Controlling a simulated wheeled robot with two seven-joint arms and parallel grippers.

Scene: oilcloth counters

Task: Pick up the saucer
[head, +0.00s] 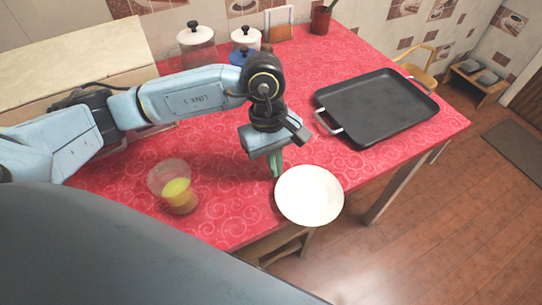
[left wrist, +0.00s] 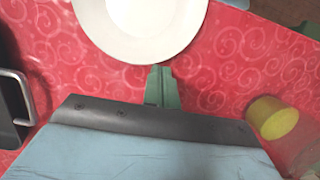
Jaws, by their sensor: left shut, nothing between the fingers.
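The white saucer (head: 309,195) lies near the front edge of the red counter in the head view. It also shows at the top of the left wrist view (left wrist: 140,22), partly cut off. My left gripper (head: 276,172) points down at the saucer's left rim. Its green fingers (left wrist: 160,82) are shut and empty, with their tips right by the saucer's rim. I cannot tell whether they touch it. My right gripper is not in view.
A glass with yellow liquid (head: 178,192) stands left of the saucer. A black tray with handles (head: 375,108) lies behind it to the right. The red cloth (head: 235,215) is clear between glass and saucer.

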